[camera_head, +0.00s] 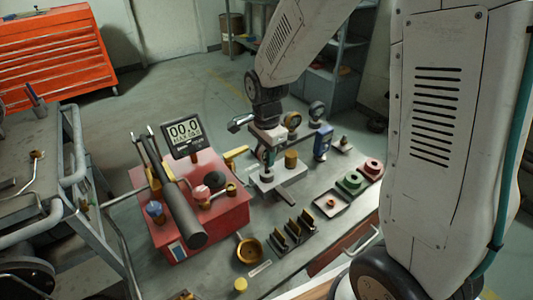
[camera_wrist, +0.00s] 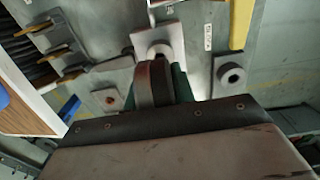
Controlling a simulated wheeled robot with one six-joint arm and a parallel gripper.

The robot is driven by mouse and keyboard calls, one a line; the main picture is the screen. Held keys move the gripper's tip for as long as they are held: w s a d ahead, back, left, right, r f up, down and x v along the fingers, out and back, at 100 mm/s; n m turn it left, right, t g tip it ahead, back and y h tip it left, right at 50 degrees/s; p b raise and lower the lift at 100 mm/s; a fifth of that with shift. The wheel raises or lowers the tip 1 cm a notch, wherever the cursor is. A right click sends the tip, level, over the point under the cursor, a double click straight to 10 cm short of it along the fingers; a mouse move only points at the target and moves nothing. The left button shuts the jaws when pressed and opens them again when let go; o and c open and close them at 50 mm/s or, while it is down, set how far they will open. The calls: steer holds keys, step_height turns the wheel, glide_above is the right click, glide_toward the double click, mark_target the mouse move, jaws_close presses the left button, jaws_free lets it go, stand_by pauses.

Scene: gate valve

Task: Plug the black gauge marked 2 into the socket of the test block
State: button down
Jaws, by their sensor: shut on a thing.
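My gripper (camera_head: 267,149) is over the middle of the workbench, shut on a dark round gauge (camera_head: 265,156). In the wrist view the gauge (camera_wrist: 152,83) stands edge-on between the fingers, so its number is hidden. Below it in the head view is a pale block (camera_head: 267,178), which looks like the test block. In the wrist view a pale block with a round fitting (camera_wrist: 160,48) lies just beyond the gauge. I cannot tell whether the gauge touches the fitting. Two other round gauges (camera_head: 291,120) (camera_head: 316,110) stand behind my gripper.
A slotted black rack (camera_head: 292,233) and brass dish (camera_head: 249,249) are in front.

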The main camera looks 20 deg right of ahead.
steer(key=shift+f, duration=1.75)
steer(key=c, duration=1.1)
jaws_free()
step_height(320, 180, up, 8)
steer(key=shift+f, duration=0.2)
steer(key=shift+r, duration=0.1)
steer(key=shift+s+r, duration=0.1)
steer(key=shift+r, duration=0.05)
steer(key=s+d+r+n, duration=0.1)
steer(key=s+r+n, duration=0.3)
steer(key=s, duration=0.4)
steer(key=s+d+r+n, duration=0.1)
steer(key=s+r+n, duration=0.4)
steer(key=s, duration=0.3)
steer(key=s+d+r+n+t, duration=0.1)
steer(key=s+r+n, duration=0.4)
steer(key=s, duration=0.3)
steer(key=shift+d+n, duration=0.15)
steer(key=shift+n, duration=0.75)
